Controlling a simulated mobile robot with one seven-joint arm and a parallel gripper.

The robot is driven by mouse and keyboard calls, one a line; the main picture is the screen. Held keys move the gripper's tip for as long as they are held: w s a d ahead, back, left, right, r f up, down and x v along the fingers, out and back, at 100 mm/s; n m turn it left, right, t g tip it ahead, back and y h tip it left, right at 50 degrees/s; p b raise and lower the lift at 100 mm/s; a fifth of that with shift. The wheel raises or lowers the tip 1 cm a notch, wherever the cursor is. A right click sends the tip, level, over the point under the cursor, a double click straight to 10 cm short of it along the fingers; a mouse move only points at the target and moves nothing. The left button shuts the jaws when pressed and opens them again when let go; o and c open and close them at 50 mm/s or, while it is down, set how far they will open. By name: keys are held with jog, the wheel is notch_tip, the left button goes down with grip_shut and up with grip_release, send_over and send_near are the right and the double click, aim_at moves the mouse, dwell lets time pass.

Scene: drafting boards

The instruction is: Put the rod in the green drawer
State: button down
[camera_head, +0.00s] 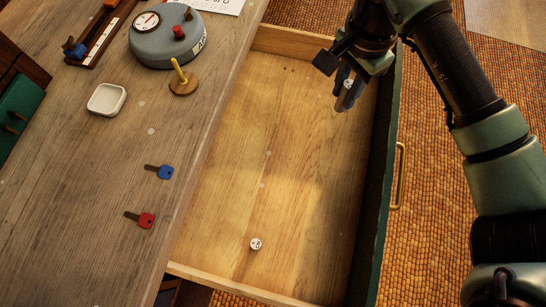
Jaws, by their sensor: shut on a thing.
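The green drawer (381,190) is pulled open, with a bare wooden inside, a dark green front and a brass handle at the right. My gripper (346,88) is over the upper right part of the drawer, near its front wall. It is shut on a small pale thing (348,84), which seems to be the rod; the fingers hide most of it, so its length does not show. I cannot tell how far above the drawer floor it is.
A small round white piece (256,244) lies in the drawer's lower part. On the desk are a blue key (160,172), a red key (140,219), a white dish (106,99), a yellow peg on a wooden base (183,83) and a grey gauge device (168,40). The drawer's middle is clear.

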jog(key=shift+s+d+f+m+b, duration=0.1)
jog(key=shift+d+f+m+b, duration=0.35)
jog(key=shift+f, duration=0.2)
send_over(331, 135)
notch_tip(331, 135, down, 10)
jog(key=shift+r+b, duration=0.1)
jog(key=shift+b, duration=0.25)
jog(key=shift+f, duration=0.25)
jog(key=c, duration=0.7)
grip_release()
jog(key=shift+r, duration=0.1)
